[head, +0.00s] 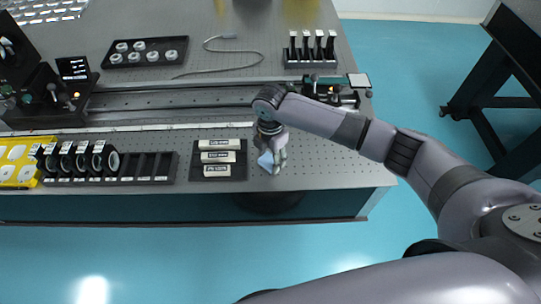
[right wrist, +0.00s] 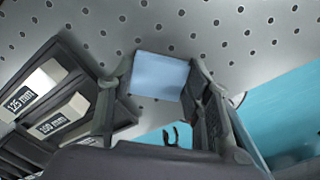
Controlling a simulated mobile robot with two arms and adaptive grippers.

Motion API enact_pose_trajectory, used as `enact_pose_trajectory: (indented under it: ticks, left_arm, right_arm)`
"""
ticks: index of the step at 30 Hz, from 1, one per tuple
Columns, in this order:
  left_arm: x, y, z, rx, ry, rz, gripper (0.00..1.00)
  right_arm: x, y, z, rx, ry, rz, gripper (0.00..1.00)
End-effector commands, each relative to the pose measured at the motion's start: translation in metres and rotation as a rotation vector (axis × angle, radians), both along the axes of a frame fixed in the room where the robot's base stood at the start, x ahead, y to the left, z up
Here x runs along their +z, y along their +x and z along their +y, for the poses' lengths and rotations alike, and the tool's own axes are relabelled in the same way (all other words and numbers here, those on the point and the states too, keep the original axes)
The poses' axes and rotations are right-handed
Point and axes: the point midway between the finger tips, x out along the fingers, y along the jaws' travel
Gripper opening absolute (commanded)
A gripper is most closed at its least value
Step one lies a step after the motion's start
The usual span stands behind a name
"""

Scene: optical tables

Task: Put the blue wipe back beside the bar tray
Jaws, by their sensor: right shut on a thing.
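The blue wipe (head: 267,161) is a small light-blue cloth at the front edge of the optical table, just right of the bar tray. In the right wrist view the wipe (right wrist: 160,76) sits between the two fingers. My right gripper (head: 274,160) is shut on it; the right wrist view also shows the gripper (right wrist: 160,95) from behind. The wipe is at or close above the perforated tabletop; the exact gap cannot be told. The bar tray (head: 218,178) is dark and holds 3 white labelled bars; it also shows in the right wrist view (right wrist: 62,62). My left gripper is not seen.
A dark rack (head: 150,180) with several round optics stands left of the bar tray, beside a yellow tray (head: 10,184). A metal rail (head: 180,96) runs behind. A holder (head: 311,59) with several black posts is at the back. The tabletop (head: 340,172) right of my gripper is clear.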

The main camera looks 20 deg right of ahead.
Motion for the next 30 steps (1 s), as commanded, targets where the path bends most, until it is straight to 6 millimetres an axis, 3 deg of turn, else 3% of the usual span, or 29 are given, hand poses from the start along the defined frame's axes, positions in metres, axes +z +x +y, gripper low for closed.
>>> enact_pose_trajectory:
  ticks: [12,13,21,30]
  left_arm:
    - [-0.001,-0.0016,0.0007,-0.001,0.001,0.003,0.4]
    - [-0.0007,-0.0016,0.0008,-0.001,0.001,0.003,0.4]
    - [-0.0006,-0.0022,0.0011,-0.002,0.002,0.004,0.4]
    - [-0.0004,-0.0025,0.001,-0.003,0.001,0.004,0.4]
  right_arm:
    - [-0.0056,0.0001,0.0,0.0,-0.001,0.0,0.19]
    - [-0.0047,0.0003,-0.0002,0.001,0.0,-0.001,0.47]
    - [-0.0046,0.0003,-0.0001,0.0,0.0,-0.001,0.65]
    - [-0.0035,0.0004,-0.0001,0.0,0.0,-0.001,0.66]
